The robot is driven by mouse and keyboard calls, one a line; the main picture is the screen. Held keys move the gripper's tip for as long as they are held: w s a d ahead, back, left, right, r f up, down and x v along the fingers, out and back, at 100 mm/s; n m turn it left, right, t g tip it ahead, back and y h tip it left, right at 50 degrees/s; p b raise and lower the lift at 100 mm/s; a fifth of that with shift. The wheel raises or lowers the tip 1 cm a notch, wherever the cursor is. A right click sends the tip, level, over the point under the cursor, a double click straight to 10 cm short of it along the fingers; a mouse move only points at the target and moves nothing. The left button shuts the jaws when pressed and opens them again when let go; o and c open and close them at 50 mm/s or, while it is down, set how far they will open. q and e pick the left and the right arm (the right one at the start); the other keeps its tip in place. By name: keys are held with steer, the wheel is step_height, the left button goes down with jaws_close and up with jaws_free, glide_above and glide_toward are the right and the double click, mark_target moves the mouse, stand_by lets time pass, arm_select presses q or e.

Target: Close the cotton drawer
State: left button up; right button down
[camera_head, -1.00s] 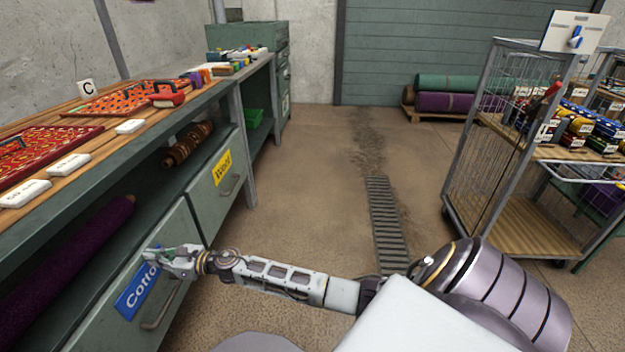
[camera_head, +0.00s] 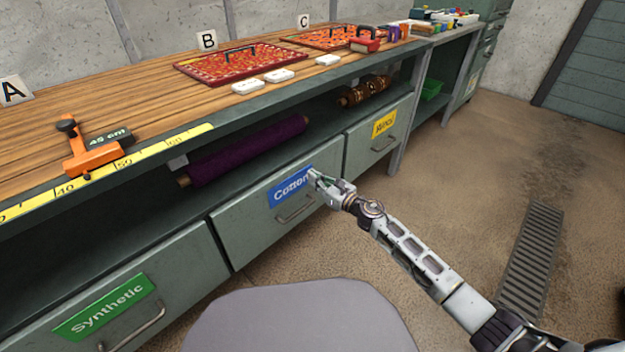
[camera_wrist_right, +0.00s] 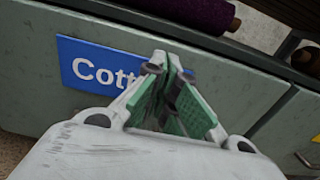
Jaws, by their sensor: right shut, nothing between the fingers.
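The cotton drawer (camera_head: 253,228) is a grey-green front with a blue "Cotton" label (camera_head: 288,187) and a bar handle (camera_head: 296,212). In the head view it looks about level with the neighbouring fronts; a small gap cannot be ruled out. My right gripper (camera_head: 313,178) is at the right end of the label, above the handle. In the right wrist view the gripper (camera_wrist_right: 170,62) has its green-padded fingers together, empty, pointing at the front and covering the end of the label (camera_wrist_right: 95,68). Touch cannot be told for certain. My left gripper is out of view.
The synthetic drawer (camera_head: 165,285) is at the left and the wool drawer (camera_head: 378,142) at the right. A purple roll (camera_head: 245,152) lies on the shelf above. The worktop (camera_head: 150,95) carries an orange clamp (camera_head: 92,155) and red trays. Floor at right is open, with a drain grate (camera_head: 532,250).

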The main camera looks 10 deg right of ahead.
steer(key=p+v, duration=0.1)
steer(key=v, duration=0.8)
steer(key=shift+d+p, duration=0.25)
steer(key=shift+p, duration=0.05)
stand_by(0.4)
steer(key=shift+s+f, duration=0.1)
steer(key=shift+s, duration=0.05)
